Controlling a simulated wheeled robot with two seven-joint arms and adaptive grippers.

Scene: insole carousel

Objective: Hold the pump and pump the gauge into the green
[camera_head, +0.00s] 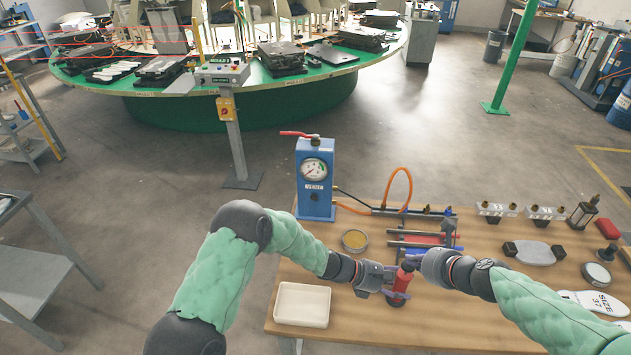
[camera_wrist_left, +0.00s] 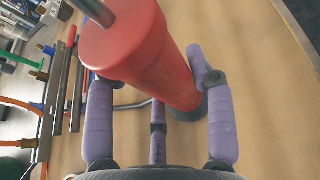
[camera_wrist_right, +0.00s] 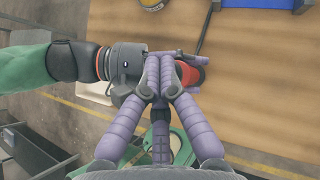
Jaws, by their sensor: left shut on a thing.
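My left gripper (camera_head: 388,281) is shut around the pump's body from the left. My right gripper (camera_head: 414,262) is at the pump's top from the right; its fingers (camera_wrist_right: 165,68) are drawn together. They hide the handle, so I cannot tell whether they touch it. The round gauge (camera_head: 314,168) is on a blue box; its needle is too small to read.
An orange hose (camera_head: 398,172) and metal rods lie behind the pump. A white tray (camera_head: 302,304) is at the front left of the table (camera_head: 365,326), with a round tin (camera_head: 355,240) behind it. A grey-white block with black ends (camera_head: 534,252) lies to the right.

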